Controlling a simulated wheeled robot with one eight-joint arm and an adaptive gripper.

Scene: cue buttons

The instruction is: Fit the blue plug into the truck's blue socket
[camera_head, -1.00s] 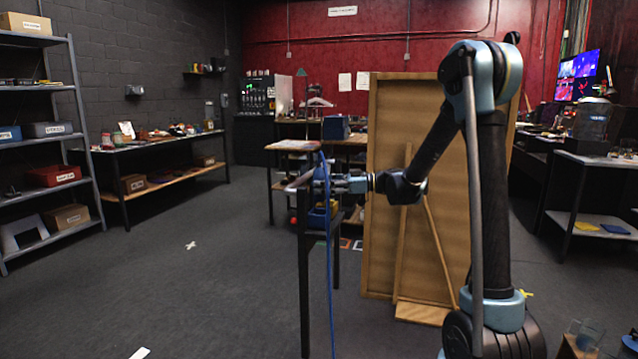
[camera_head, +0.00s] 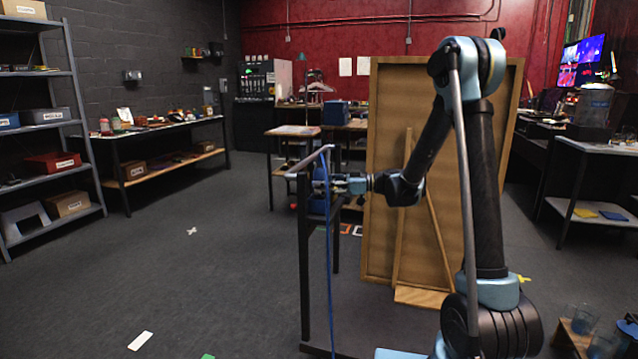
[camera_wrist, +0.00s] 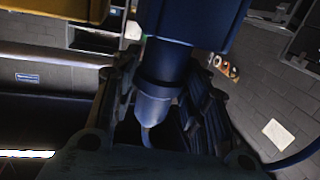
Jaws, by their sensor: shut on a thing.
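The blue plug (camera_wrist: 160,85) lies between the dark fingers of my gripper (camera_wrist: 160,110) in the wrist view, with its lighter rear end towards the camera. A blue cable (camera_head: 328,260) hangs down from the gripper in the head view. In the head view my gripper (camera_head: 338,187) is at the upper part of a dark upright frame (camera_head: 304,240). A wide dark blue block (camera_wrist: 200,15) stands at the plug's far end in the wrist view. I cannot tell whether it is the socket or part of the plug. No blue socket is clearly visible in the head view.
A large wooden panel (camera_head: 385,120) stands right behind the arm. A small table (camera_head: 292,131) is behind the frame. Shelves (camera_head: 75,110) and a long bench (camera_head: 165,128) line the left side.

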